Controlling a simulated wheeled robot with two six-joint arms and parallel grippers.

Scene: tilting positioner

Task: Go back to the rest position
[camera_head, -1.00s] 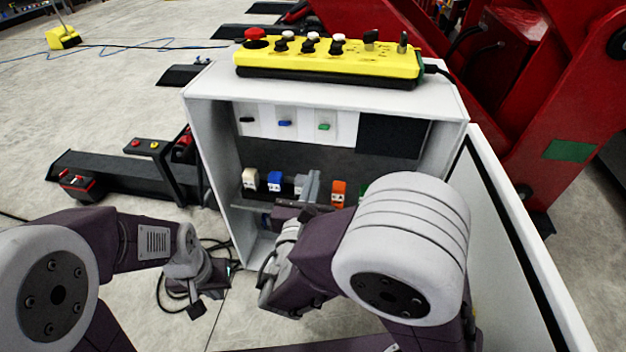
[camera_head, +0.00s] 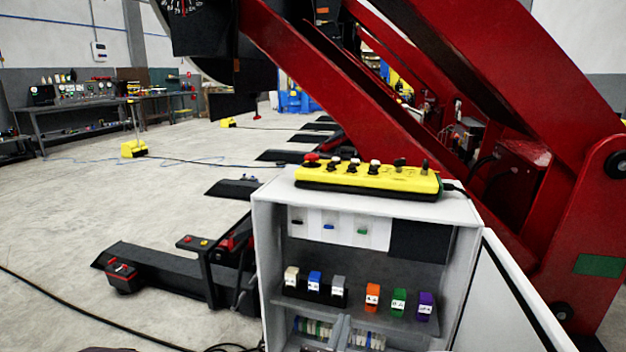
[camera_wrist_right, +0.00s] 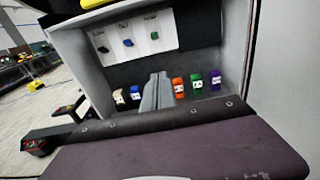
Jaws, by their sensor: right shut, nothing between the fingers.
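My right gripper (camera_head: 337,331) shows at the bottom edge of the head view, in front of the lower part of the grey cabinet (camera_head: 268,270). In the right wrist view its grey fingers (camera_wrist_right: 157,92) are together with nothing between them. I cannot tell how far the fingers are from the shelf. My left gripper is out of view.
A yellow control box (camera_head: 367,178) sits on the cabinet top. The cabinet door (camera_head: 505,300) stands open at the right. A large red machine frame (camera_head: 560,130) rises behind. Open floor (camera_head: 110,200) extends left.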

